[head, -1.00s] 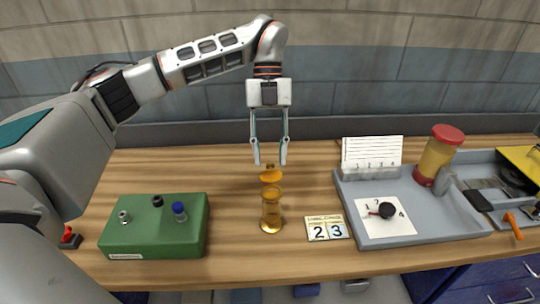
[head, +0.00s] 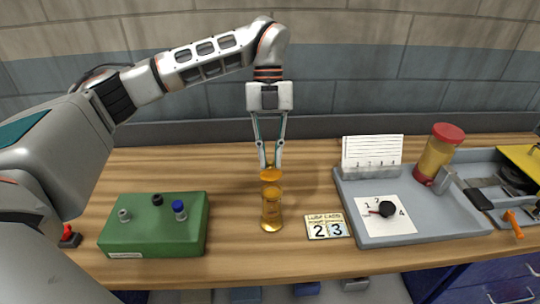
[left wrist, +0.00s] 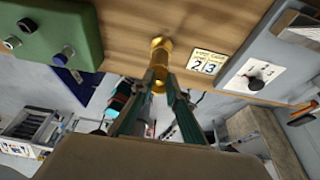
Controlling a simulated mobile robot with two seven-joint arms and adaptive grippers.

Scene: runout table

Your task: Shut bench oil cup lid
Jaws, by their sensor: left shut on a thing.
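The bench oil cup (head: 271,216) is a shiny amber-gold cylinder standing upright on the wooden bench. Its orange-gold lid (head: 271,175) stands open, above and behind the cup's mouth in the head view. My left gripper (head: 270,165) points down from above, its two fingertips closed on the upper edge of the lid and partly hiding it. In the left wrist view the gold cup (left wrist: 160,48) lies just beyond the fingertips (left wrist: 160,84), where the lid is hard to make out. My right gripper is not in view.
A green box (head: 153,229) with knobs stands left of the cup. A number card (head: 327,227) lies close on its right. Farther right, a grey tray (head: 450,225) holds a dial card (head: 372,226) and a red-capped jar (head: 438,156). Bench behind the cup is clear.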

